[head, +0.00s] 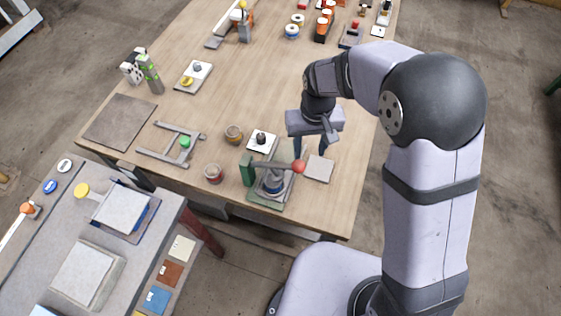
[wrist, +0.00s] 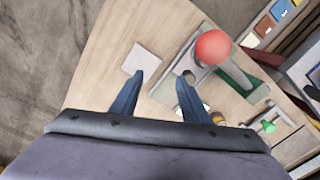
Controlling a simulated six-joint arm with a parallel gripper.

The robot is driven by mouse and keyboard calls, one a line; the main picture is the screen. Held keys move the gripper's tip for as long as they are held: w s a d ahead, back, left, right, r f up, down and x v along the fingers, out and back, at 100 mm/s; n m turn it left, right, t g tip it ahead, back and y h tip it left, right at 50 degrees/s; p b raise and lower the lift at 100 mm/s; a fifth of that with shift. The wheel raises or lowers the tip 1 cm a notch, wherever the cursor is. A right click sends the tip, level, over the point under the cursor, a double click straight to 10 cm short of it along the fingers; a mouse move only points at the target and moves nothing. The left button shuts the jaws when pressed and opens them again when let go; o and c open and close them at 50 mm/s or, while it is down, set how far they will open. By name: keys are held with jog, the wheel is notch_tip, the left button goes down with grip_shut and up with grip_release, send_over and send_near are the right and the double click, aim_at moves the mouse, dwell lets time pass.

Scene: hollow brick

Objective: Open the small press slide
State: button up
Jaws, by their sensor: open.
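The small press (head: 246,170) has a green upright, a green base plate, and a grey lever ending in a red ball knob (head: 299,166). A round grey part sits on the base under the lever. My gripper (head: 311,153) is open and empty, pointing down above the press's right side, close to the knob. In the wrist view the red knob (wrist: 213,47) stands large to the right of my gripper (wrist: 160,77), outside the jaws. The right finger overlaps the press base in that picture; I cannot tell whether it touches. The slide itself is hard to make out.
A pale square tile (head: 319,169) lies right of the press. The table's front edge is close; the middle of the table is mostly clear.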

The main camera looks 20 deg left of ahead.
jog(key=shift+n, duration=0.7)
jog(key=a+f, duration=0.1)
jog(key=a, duration=0.1)
jog(key=a+f, duration=0.1)
jog(key=a, duration=0.2)
jog(key=s+a+f, duration=0.1)
jog(key=a, duration=0.1)
jog(key=shift+a+f, duration=0.1)
jog(key=shift+a, duration=0.3)
jog(key=shift+f+p, duration=1.2)
jog(key=shift+f, duration=2.45)
